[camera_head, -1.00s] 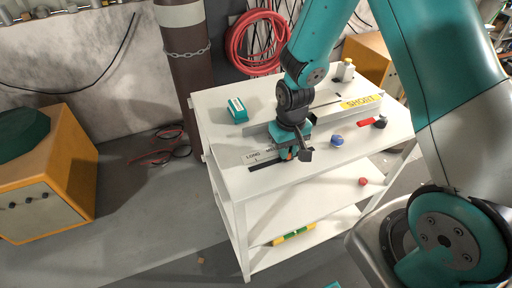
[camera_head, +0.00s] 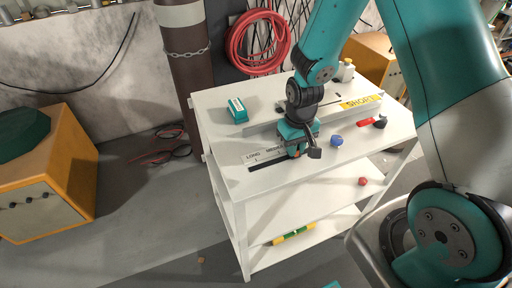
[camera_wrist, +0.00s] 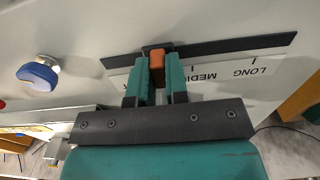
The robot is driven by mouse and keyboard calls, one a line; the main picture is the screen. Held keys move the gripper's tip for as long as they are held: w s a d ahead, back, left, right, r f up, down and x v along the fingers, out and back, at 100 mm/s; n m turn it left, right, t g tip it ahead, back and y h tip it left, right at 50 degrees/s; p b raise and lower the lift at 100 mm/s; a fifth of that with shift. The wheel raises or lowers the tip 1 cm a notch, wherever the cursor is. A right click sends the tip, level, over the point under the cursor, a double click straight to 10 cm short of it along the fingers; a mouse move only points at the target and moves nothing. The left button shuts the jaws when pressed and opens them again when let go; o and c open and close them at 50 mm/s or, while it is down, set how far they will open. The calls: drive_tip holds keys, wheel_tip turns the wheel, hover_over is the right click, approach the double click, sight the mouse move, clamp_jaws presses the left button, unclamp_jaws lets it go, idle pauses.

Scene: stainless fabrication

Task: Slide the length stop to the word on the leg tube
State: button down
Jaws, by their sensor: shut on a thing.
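The length stop, an orange block (camera_wrist: 157,61) on a dark slider, sits in the black slot (camera_wrist: 230,46) beside the printed scale (camera_wrist: 262,75). In the wrist view LONG is at the right and MEDIUM is just right of my gripper (camera_wrist: 157,82). My gripper is shut on the stop, with one teal finger on each side. In the head view my gripper (camera_head: 296,150) is low at the slot, right of MEDIUM, and largely hides the stop. The leg tube (camera_head: 333,113) lies behind the scale with a yellow tag (camera_head: 361,102) reading SHORT. The scale's SHORT end is mostly hidden.
On the white cart (camera_head: 228,165) stand a teal box (camera_head: 237,110), a blue knob (camera_head: 337,140), a red-handled item (camera_head: 365,122) and a small bottle (camera_head: 346,71). A red knob (camera_head: 362,181) and a yellow-green level (camera_head: 290,235) are lower down.

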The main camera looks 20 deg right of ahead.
sight(305, 152)
drive_tip(key=shift+d, duration=0.95)
drive_tip(key=shift+d, duration=0.8)
drive_tip(key=c, duration=0.9)
unclamp_jaws()
wheel_tip(305, 152, up, 6)
drive_tip(key=p, duration=0.5)
drive_tip(key=shift+r+p, duration=0.1)
drive_tip(key=shift+p, duration=0.3)
